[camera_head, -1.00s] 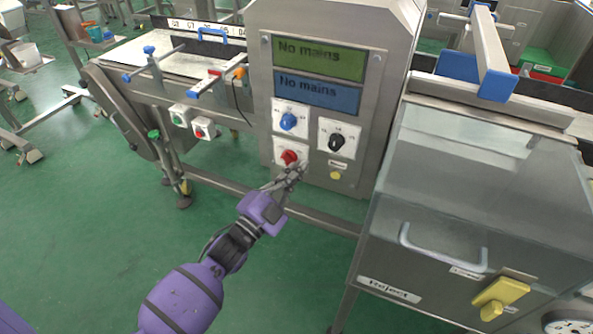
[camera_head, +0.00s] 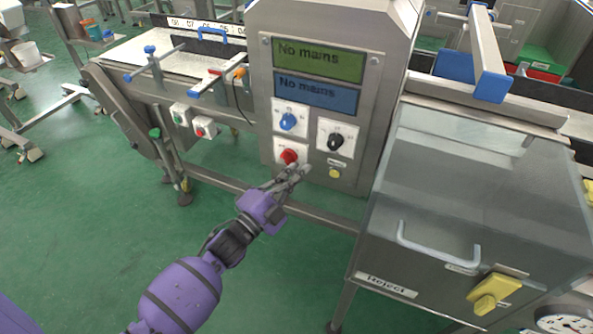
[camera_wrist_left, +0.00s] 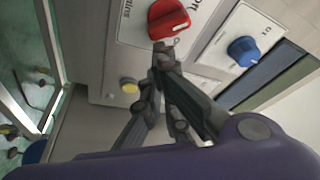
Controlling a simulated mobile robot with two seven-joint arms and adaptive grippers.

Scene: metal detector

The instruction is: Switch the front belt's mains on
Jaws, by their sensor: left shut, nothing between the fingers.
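The grey control panel (camera_head: 266,90) shows two screens, a green one (camera_head: 318,60) and a blue one (camera_head: 315,93), both reading "No mains". Below are a red rotary knob (camera_head: 288,156), a blue knob (camera_head: 288,121) and a black knob (camera_head: 336,140), each on a white plate. My left gripper (camera_head: 301,170) is shut and empty, with its tips just below and right of the red knob. In the left wrist view the fingertips (camera_wrist_left: 160,52) lie close under the red knob (camera_wrist_left: 168,18); I cannot tell whether they touch. The blue knob (camera_wrist_left: 243,50) is to the right. My right gripper is not in view.
A yellow button (camera_head: 334,173) sits right of my gripper, under the black knob. A clear-sided reject box (camera_head: 480,190) with a handle stands at the right. A conveyor (camera_head: 150,58) with small green and red button boxes (camera_head: 203,127) is at the left.

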